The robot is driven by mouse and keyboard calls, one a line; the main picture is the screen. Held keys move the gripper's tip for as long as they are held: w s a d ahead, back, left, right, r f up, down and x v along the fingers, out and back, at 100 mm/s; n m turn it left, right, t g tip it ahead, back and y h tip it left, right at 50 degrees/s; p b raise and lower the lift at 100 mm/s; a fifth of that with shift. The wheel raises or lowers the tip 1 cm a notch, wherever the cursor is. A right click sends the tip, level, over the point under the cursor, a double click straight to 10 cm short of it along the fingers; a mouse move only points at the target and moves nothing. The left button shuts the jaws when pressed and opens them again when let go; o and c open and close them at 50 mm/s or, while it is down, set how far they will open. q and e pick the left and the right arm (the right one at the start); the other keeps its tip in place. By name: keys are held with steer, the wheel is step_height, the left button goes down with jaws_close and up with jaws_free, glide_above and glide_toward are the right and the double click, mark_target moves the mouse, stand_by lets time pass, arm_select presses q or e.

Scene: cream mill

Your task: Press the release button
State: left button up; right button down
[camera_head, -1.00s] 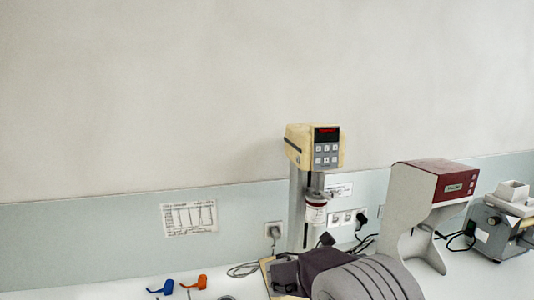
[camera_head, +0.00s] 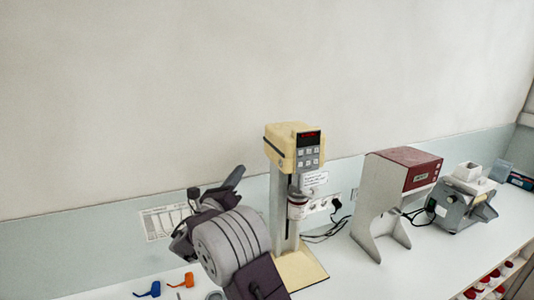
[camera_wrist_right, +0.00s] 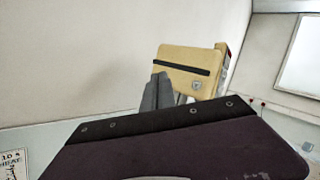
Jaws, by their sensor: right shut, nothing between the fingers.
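The cream-coloured mixer head (camera_head: 281,146) sits on a grey column (camera_head: 285,210), with a red display and a keypad (camera_head: 308,150) on its front. In the right wrist view the head (camera_wrist_right: 185,58) shows a dark band and a small round grey button-like spot (camera_wrist_right: 196,85) low on its side. I cannot tell whether this is the release button. My right gripper (camera_head: 236,176) is shut and empty, left of the column and below the head. Its fingertips also show in the right wrist view (camera_wrist_right: 157,92), apart from the head. My left gripper is out of view.
A red-topped grey machine (camera_head: 385,195) and a smaller grey machine (camera_head: 463,205) stand to the right. Blue (camera_head: 150,289) and orange (camera_head: 187,280) pieces lie on the bench at the left. A wall sheet (camera_head: 158,223) is partly behind my arm. Black cables run behind the machines.

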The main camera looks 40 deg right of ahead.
mark_target(280, 163)
arm_select(q)
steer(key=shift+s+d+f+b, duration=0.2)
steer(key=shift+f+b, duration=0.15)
steer(key=shift+b, duration=0.2)
arm_select(e)
steer(key=s+d, duration=0.3)
steer(key=d, duration=0.5)
steer(key=shift+s+d, duration=0.15)
steer(key=shift+d, duration=0.25)
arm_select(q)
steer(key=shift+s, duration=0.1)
arm_select(e)
steer(key=shift+d, duration=0.1)
stand_by(1.2)
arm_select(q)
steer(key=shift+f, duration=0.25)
arm_select(e)
steer(key=shift+s+d+r, duration=0.1)
steer(key=shift+s+d, duration=0.1)
steer(key=shift+d, duration=0.15)
